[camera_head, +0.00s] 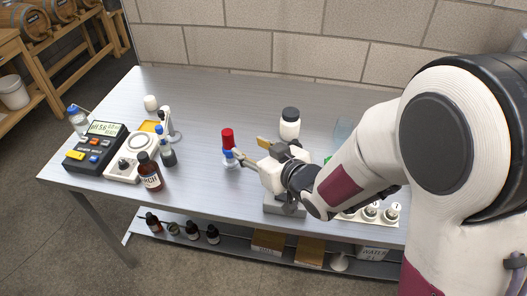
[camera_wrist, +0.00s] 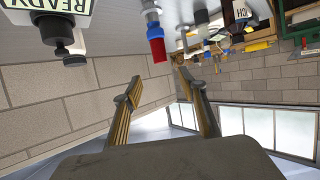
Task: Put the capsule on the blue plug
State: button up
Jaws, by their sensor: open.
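The red capsule (camera_head: 228,138) sits upright on the blue plug (camera_head: 229,152) of a small bottle near the middle of the table. In the wrist view, which is upside down, the red capsule (camera_wrist: 158,51) covers the end of the blue plug (camera_wrist: 154,32), with a band of blue still showing. My gripper (camera_head: 251,148) is open and empty, just right of the capsule. In the wrist view my gripper (camera_wrist: 158,76) has its two fingers spread apart, with the capsule beyond the tips and clear of both.
A meter (camera_head: 94,147), a round-plate scale (camera_head: 134,158) and a brown bottle (camera_head: 148,172) stand at the left. A white jar with a black lid (camera_head: 290,124) stands behind my gripper. A rack (camera_head: 352,217) of vials is at the front right. The back middle is clear.

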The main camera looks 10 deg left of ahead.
jog(key=s+d+r+m+h, duration=0.2)
jog(key=d+r+m+h, duration=0.15)
jog(key=d, duration=0.75)
jog(key=s+d+r+m+h, duration=0.2)
jog(key=d+r+h, duration=0.2)
jog(key=d, duration=0.6)
jog(key=s+d+r+m+g+h, duration=0.1)
jog(key=s+d, duration=0.3)
jog(key=s, duration=0.6)
jog(key=s+d+r+m+g+h, duration=0.1)
jog(key=s+d, duration=0.4)
jog(key=s, duration=0.6)
jog(key=shift+s+d+m+g, duration=0.15)
jog(key=shift+d+m+g, duration=0.15)
jog(key=shift+m+g, duration=0.55)
